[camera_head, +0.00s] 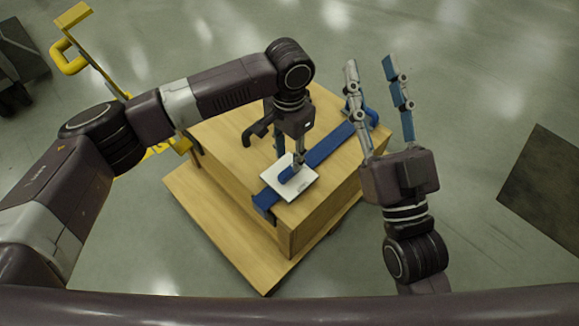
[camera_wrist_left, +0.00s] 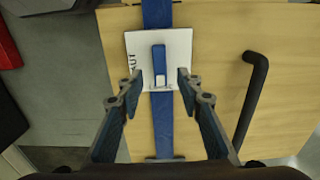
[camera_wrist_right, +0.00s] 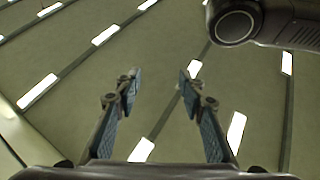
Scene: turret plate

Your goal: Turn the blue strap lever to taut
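The blue strap lever (camera_wrist_left: 159,66) stands on a white plate (camera_wrist_left: 178,44) in the left wrist view. The plate carries dark lettering at its left edge, partly readable as "AUT". In the head view the lever (camera_head: 287,174) and plate (camera_head: 298,189) sit on top of the wooden crate (camera_head: 324,196), over a blue strap (camera_head: 329,144). My left gripper (camera_wrist_left: 158,78) is open, with one finger on each side of the lever and gaps to both. In the head view my left gripper (camera_head: 290,165) is above the plate. My right gripper (camera_head: 378,66) is open and empty, pointing up, right of the crate.
A black bar handle (camera_wrist_left: 252,97) is on the crate top, right of the plate in the left wrist view. The crate rests on a wooden pallet (camera_head: 216,223). A yellow frame (camera_head: 72,58) stands behind left. A dark mat (camera_head: 548,188) lies at right; floor between is clear.

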